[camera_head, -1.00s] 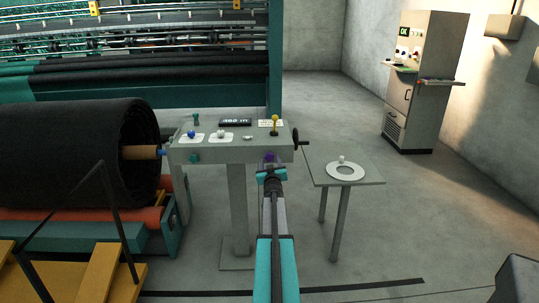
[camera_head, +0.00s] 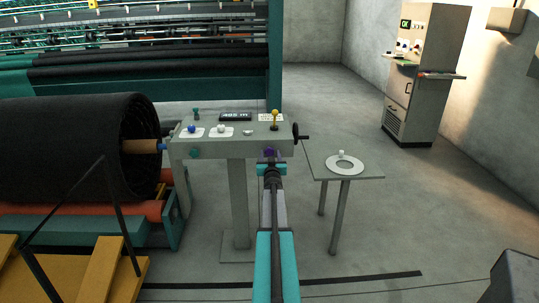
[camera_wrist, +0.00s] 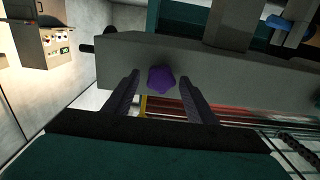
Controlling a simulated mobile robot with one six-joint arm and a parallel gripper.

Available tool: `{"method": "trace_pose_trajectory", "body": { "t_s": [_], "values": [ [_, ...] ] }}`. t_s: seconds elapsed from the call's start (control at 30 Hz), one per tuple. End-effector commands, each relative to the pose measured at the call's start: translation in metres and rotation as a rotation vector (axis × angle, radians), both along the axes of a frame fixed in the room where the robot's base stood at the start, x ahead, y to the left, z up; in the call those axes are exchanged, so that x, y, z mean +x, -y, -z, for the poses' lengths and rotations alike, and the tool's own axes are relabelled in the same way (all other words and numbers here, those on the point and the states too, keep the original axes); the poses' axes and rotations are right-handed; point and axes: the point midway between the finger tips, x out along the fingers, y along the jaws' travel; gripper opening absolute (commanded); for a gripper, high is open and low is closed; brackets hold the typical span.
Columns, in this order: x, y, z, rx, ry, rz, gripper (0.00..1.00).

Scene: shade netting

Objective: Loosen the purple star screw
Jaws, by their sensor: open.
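The purple star screw (camera_wrist: 162,80) sits on the face of the grey control console (camera_wrist: 225,72). In the head view the screw (camera_head: 269,153) shows at the console's front right, just above my gripper. My gripper (camera_wrist: 158,92) is open. In the wrist view its two dark fingers stand on either side of the screw, with gaps visible on both sides. I cannot tell how far the fingertips reach along the screw. In the head view my gripper (camera_head: 271,168) is at the console's front face, and my arm hides part of that area.
A black handwheel (camera_head: 298,134) sticks out at the console's right end. A yellow-knobbed lever (camera_head: 275,117) stands on top. A small table (camera_head: 368,171) with a white ring is close on the right. A big black roll (camera_head: 70,150) lies left.

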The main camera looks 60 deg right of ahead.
Motion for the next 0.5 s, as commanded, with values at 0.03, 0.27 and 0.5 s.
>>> {"method": "trace_pose_trajectory", "body": {
  "t_s": [0.03, 0.27, 0.5],
  "values": [
    [0.0019, 0.0025, 0.0002, 0.000, 0.000, 0.000, 0.51],
    [0.0063, 0.0086, 0.0001, 0.000, 0.000, 0.000, 0.51],
    [0.0065, 0.0090, 0.0000, 0.000, 0.000, 0.000, 0.51]
  ]
}}
